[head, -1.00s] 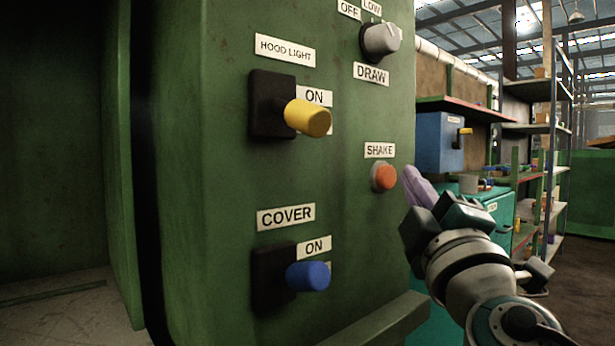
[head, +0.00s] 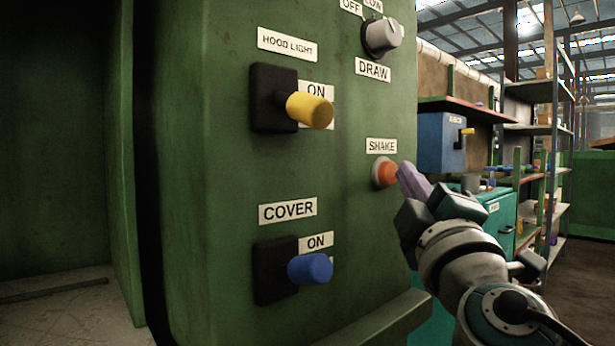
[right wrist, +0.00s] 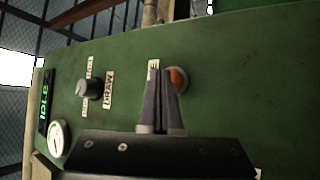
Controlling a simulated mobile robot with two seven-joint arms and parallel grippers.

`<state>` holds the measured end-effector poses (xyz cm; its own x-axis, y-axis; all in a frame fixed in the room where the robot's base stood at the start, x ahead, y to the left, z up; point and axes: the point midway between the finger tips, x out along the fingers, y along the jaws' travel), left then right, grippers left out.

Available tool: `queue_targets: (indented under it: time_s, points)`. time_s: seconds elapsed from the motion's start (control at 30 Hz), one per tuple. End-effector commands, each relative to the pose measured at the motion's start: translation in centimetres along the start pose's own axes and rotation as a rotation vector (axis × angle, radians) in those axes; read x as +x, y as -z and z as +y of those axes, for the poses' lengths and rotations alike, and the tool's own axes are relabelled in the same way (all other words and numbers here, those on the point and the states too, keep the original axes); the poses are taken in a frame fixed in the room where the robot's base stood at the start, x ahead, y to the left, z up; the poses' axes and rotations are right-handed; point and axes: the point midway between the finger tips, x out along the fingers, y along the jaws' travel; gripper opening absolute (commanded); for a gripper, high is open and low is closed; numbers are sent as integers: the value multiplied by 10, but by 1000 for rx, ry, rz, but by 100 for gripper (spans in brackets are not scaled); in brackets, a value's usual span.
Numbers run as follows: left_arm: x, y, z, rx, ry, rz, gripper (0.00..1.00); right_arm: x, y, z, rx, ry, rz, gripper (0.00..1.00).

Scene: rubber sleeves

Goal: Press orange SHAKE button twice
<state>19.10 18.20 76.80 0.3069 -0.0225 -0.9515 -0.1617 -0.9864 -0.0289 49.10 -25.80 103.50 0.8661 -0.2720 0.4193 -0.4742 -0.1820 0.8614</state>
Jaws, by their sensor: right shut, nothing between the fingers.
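The orange SHAKE button (head: 385,172) sits on the green panel (head: 225,170), under its white SHAKE label (head: 381,146). My right gripper (head: 408,175) is shut and empty, its purple-grey fingertips at the button's right side. In the head view the tips look very close to the button; I cannot tell whether they touch it. In the right wrist view the shut fingers (right wrist: 160,85) point at the panel, and the orange button (right wrist: 178,79) shows partly behind them on the right. My left gripper is not in view.
A yellow HOOD LIGHT knob (head: 310,110), a blue COVER knob (head: 311,268) and a grey DRAW dial (head: 382,36) stick out of the panel nearby. A green ledge (head: 385,322) juts out below. Shelves (head: 530,130) stand behind on the right.

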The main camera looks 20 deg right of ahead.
Motion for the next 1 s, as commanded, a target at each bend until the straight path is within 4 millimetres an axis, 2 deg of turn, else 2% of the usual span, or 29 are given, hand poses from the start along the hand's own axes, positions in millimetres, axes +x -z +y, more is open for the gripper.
queue_targets:
  time_s: [1.0]
  points:
    - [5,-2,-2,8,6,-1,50,5,4,-4,1,1,1,0]
